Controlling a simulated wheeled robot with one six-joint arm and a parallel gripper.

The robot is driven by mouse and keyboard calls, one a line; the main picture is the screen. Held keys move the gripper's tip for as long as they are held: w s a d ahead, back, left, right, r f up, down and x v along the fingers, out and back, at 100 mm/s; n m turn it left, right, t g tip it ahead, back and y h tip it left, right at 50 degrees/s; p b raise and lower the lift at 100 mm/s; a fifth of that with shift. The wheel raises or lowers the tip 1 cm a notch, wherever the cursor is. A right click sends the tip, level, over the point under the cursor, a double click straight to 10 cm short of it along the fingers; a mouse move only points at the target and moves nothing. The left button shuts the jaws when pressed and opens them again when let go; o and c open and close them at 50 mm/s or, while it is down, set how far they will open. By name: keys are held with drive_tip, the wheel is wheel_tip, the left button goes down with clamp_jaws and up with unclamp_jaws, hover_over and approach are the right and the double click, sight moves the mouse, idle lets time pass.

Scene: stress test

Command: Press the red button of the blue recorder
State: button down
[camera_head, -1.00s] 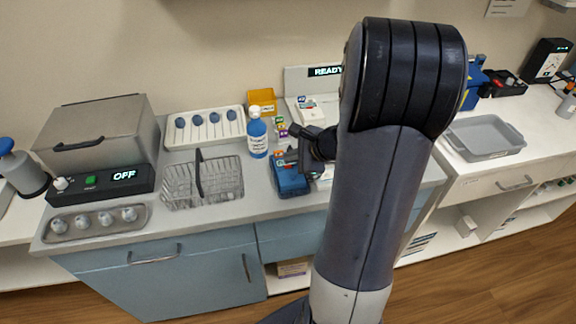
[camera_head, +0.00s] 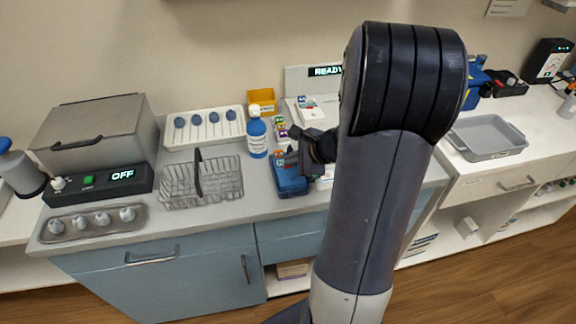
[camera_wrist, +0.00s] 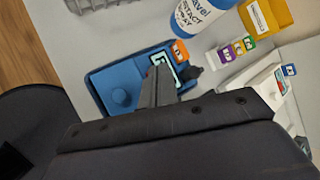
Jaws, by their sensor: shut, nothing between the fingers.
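The blue recorder (camera_head: 289,186) stands on the counter, partly covered by my arm in the head view. I cannot make out a red button in either view; my fingers cover part of the recorder's top. My gripper (camera_wrist: 157,76) is shut and empty, with its fingertips over the recorder beside the display. I cannot tell whether they touch it. In the head view my gripper (camera_head: 290,158) is small and dark above the recorder.
A blue-and-white bottle (camera_head: 257,138) stands close behind the recorder, with a wire basket (camera_head: 222,187) to the left. Small coloured blocks (camera_wrist: 231,50), a yellow bin (camera_wrist: 268,14) and a white device (camera_wrist: 262,80) are close by. A grey tray (camera_head: 487,152) lies farther right.

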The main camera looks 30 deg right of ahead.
sight(292, 168)
drive_tip(key=shift+f, duration=0.25)
drive_tip(key=shift+r, duration=0.1)
idle(0.4)
drive_tip(key=shift+r+p, duration=0.45)
drive_tip(key=shift+r, duration=0.35)
wheel_tip(292, 168, up, 5)
drive_tip(key=p, duration=0.4)
idle(0.7)
